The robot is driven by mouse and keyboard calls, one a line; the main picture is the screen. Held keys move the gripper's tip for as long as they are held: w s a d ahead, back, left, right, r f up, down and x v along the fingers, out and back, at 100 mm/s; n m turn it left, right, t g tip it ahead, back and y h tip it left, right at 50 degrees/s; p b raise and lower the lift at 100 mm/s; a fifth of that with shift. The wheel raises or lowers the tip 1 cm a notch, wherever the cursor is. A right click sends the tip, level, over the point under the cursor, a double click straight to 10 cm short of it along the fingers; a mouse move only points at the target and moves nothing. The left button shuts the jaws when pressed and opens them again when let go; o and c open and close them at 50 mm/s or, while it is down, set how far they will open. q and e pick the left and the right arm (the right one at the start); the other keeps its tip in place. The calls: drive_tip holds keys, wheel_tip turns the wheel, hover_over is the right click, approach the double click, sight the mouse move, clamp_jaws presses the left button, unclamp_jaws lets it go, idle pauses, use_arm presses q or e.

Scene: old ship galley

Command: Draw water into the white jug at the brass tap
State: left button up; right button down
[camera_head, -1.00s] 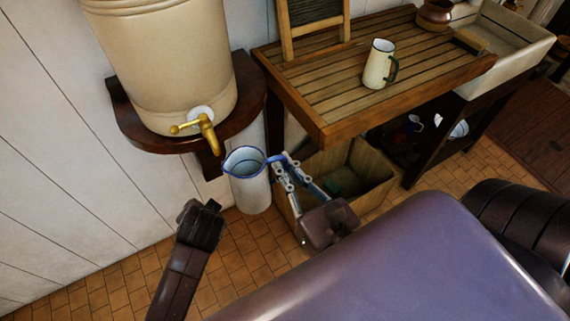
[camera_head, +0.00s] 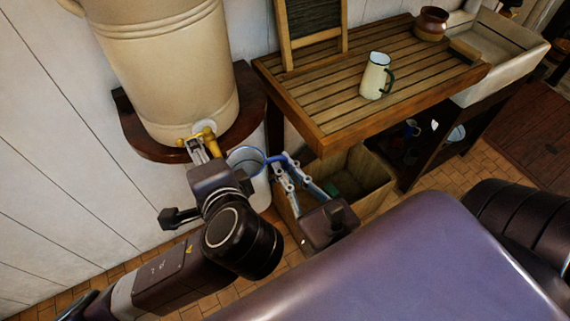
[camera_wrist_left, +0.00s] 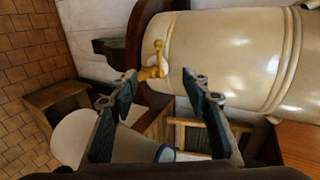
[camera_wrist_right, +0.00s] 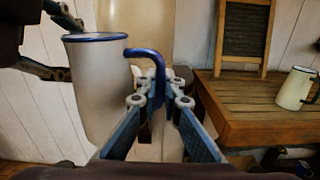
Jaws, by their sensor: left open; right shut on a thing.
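The white jug (camera_head: 258,187) with a blue rim hangs upright below the tap, its mouth partly hidden by my left gripper. My right gripper (camera_head: 284,172) is shut on its blue handle (camera_wrist_right: 158,70). The brass tap (camera_head: 208,138) sits low on a cream water urn (camera_head: 165,70). My left gripper (camera_head: 203,153) is open right at the tap in the head view. In the left wrist view the tap (camera_wrist_left: 154,68) shows ahead between the spread fingers; I cannot tell whether they touch it. No water stream is visible.
The urn stands on a dark wall shelf (camera_head: 148,148). To the right is a slatted wooden drainboard (camera_head: 330,110) with another white jug (camera_head: 375,78), dark-handled, and a brown pot (camera_head: 432,23). A wooden crate (camera_head: 372,180) sits below, close to my right gripper.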

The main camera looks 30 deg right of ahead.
drive_tip(key=shift+r, duration=0.1)
wheel_tip(320, 180, down, 2)
drive_tip(key=shift+f+b, duration=0.25)
drive_tip(key=shift+b, duration=1)
drive_tip(key=shift+f+b, duration=0.3)
drive_tip(key=shift+f, duration=0.05)
use_arm(q)
drive_tip(key=x, duration=0.5)
drive_tip(key=shift+w+f, duration=0.15)
drive_tip(key=shift+w, duration=0.1)
use_arm(e)
drive_tip(key=shift+r, duration=0.1)
wheel_tip(320, 180, down, 19)
drive_tip(key=a+m+h, duration=0.2)
drive_tip(key=h, duration=0.2)
drive_tip(key=a+x, duration=0.3)
drive_tip(key=x, duration=1.1)
drive_tip(key=shift+w+a+f, duration=0.2)
drive_tip(key=shift+w+f, duration=0.1)
drive_tip(key=shift+f, duration=0.2)
